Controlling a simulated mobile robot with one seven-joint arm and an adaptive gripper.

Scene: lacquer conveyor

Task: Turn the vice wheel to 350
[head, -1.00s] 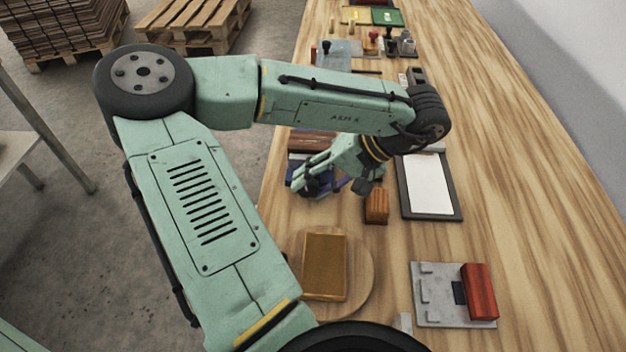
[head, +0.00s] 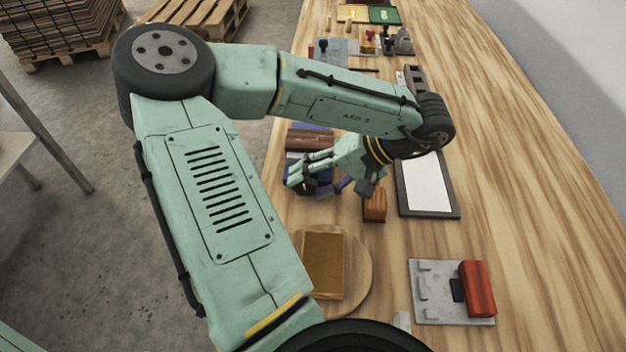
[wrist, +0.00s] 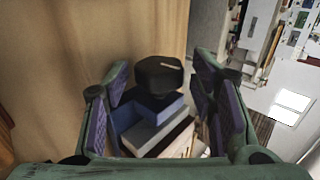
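The vice shows in the wrist view as a blue block (wrist: 150,108) above a grey stepped body (wrist: 160,132). Its wheel looks like the dark, faceted knob (wrist: 157,74) at the end of the blue block, with a short pale mark on its face. No number can be read. My gripper (wrist: 162,78) is open, with its purple-padded fingers on either side of the knob and visible gaps on both sides. In the head view my gripper (head: 296,174) is low over the bench's left edge and covers most of the blue vice (head: 320,186).
On the wooden bench (head: 520,200), an orange-brown block (head: 375,206) stands close to my gripper. A framed white panel (head: 426,184) lies to its right. A round board (head: 360,275) and a grey plate with a red block (head: 478,288) are nearer. The bench's right side is clear.

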